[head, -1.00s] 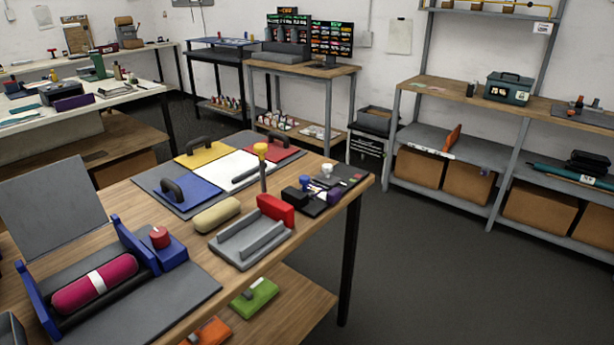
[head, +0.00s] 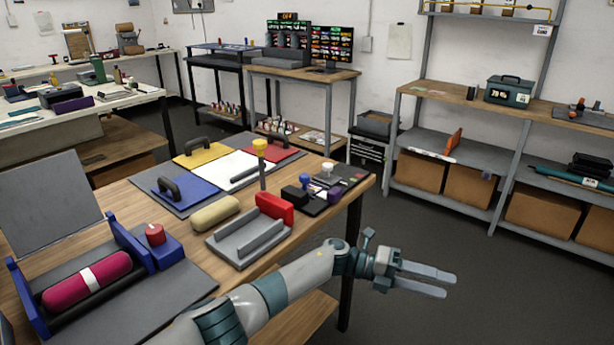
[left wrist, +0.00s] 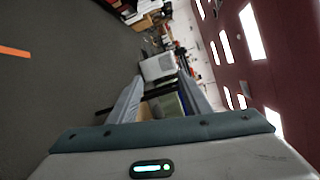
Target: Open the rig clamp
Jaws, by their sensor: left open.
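A grey channel-shaped fixture (head: 245,243) with a red block (head: 275,208) at its far end sits on the wooden table. A blue rig (head: 130,243) with a red knob (head: 155,234) holds a pink roller (head: 88,279) with a white band. I cannot tell for certain which part is the rig clamp. My left gripper (head: 448,283) is open and empty, past the table's right edge and over the floor, apart from both fixtures. Its two fingers also show in the left wrist view (left wrist: 160,92) with nothing between them. My right gripper is not in view.
A beige roll (head: 215,213), a yellow-topped post (head: 261,165) and a mat with blue, yellow, white and red panels (head: 196,188) crowd the table. A black tray of small parts (head: 345,177) is at its right corner. Shelving (head: 440,143) stands beyond clear floor.

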